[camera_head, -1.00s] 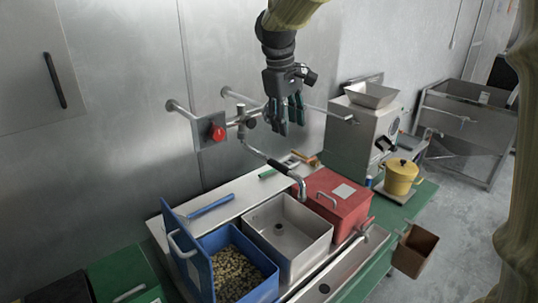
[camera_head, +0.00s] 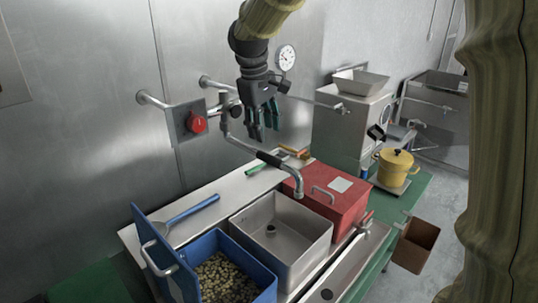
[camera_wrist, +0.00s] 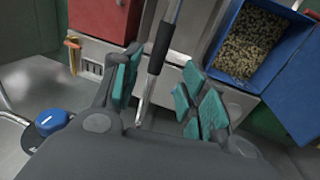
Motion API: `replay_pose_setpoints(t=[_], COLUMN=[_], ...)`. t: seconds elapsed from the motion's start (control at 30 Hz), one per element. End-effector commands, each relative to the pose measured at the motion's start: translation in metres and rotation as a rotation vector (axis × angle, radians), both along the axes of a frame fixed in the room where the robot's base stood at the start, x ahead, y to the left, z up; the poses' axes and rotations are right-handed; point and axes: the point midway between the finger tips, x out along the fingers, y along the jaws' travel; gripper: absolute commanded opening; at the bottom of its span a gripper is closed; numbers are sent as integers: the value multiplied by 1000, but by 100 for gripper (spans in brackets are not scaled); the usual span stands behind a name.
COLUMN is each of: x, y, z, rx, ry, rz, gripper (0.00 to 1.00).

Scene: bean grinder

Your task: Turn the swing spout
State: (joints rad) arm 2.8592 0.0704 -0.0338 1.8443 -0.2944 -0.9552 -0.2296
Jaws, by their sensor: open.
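The swing spout (camera_head: 297,180) is a metal pipe with a black sleeve and a down-bent end. It reaches from the wall valve out over the steel sink's rear right, beside the red box. My gripper (camera_head: 262,128) is open and empty, pointing down above the spout's wall end. In the wrist view the spout's black sleeve (camera_wrist: 161,46) shows beyond and between the open teal-padded fingers of my gripper (camera_wrist: 163,92). The sleeve appears apart from both pads. Part of the pipe's wall end is hidden behind the gripper in the head view.
A red knob (camera_head: 197,124) sits left of the gripper. The steel sink (camera_head: 323,250) stands between a blue bin (camera_head: 245,258) of beans and a red box (camera_head: 345,205). A grinder (camera_head: 345,130) and yellow pot (camera_head: 394,170) stand right. A wall gauge (camera_head: 286,57) is behind my arm.

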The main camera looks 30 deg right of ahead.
Motion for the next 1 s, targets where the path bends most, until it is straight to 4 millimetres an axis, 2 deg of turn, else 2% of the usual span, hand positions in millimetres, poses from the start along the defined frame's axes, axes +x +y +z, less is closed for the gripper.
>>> replay_pose_setpoints(t=[0.3,0.5,0.7,1.0], x=[2,4,5,5], y=[-11,-18,-20,-20], z=[-50,-76,-88,-91], rx=[0,0,1,0], ry=[5,3,1,0], rz=[-3,-5,-4,-4], gripper=[43,43,43,43])
